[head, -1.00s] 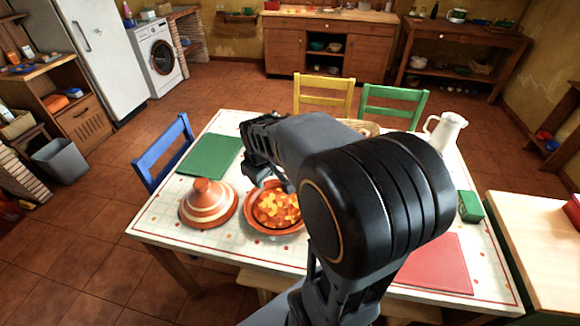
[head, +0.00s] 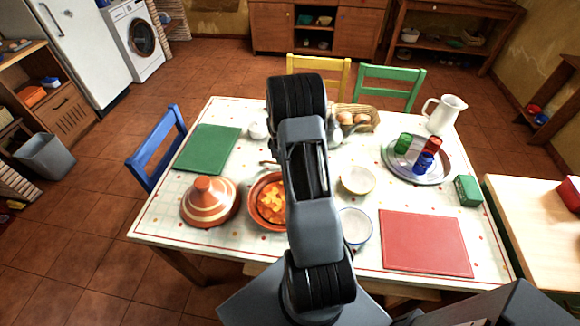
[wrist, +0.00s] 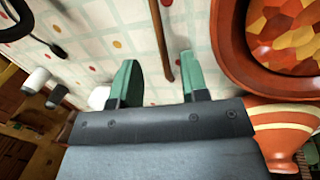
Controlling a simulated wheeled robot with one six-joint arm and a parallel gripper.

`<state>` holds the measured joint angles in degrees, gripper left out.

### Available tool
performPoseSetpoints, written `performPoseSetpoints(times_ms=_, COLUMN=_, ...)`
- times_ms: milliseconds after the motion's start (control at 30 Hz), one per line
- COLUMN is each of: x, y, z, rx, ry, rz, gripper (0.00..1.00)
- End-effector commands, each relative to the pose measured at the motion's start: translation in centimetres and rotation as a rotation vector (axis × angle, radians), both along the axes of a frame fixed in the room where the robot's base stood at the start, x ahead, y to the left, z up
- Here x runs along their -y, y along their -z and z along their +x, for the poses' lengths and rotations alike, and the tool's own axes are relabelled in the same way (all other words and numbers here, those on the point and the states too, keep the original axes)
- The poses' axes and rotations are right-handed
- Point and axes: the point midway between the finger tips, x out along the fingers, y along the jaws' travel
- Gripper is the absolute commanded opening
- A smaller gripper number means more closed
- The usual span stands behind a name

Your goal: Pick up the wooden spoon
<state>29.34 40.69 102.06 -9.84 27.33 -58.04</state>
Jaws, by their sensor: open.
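The wooden spoon is a thin brown stick on the patterned tablecloth. In the wrist view the spoon (wrist: 162,42) runs down from the top edge, beside the orange dish, and its lower end lies in line with the gap between my fingers. In the head view only a short end of the spoon (head: 268,163) shows, left of my arm and just beyond the dish. My gripper (wrist: 158,65) is open and empty, with a green finger on each side of the gap. My arm hides the gripper and most of the spoon in the head view.
The orange dish of stew (head: 256,219) and the striped tagine lid (head: 209,203) are close by on the left. Bowls (head: 357,180), a silver tray with coloured glasses (head: 392,168) and a white pitcher (head: 444,115) stand to the right. The red mat (head: 426,243) is bare.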

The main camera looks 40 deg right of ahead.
Motion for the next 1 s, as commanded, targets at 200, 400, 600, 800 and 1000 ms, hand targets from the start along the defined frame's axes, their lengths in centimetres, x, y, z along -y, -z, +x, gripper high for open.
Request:
performPoseSetpoints(times_ms=200, x=0.1, y=1.5, z=0.2, rx=0.0, ry=-0.001, rz=0.0, gripper=0.41)
performPoseSetpoints(times_ms=400, x=0.2, y=3.0, z=0.6, rx=-0.002, ry=-0.004, rz=0.001, gripper=0.41)
performPoseSetpoints(times_ms=600, x=0.4, y=5.5, z=1.1, rx=-0.002, ry=-0.003, rz=0.001, gripper=0.41)
performPoseSetpoints(times_ms=800, x=0.6, y=6.6, z=1.3, rx=0.002, ry=-0.003, rz=0.0, gripper=0.41)
performPoseSetpoints(times_ms=1000, x=0.6, y=6.6, z=1.3, rx=0.002, ry=-0.003, rz=0.0, gripper=0.41)
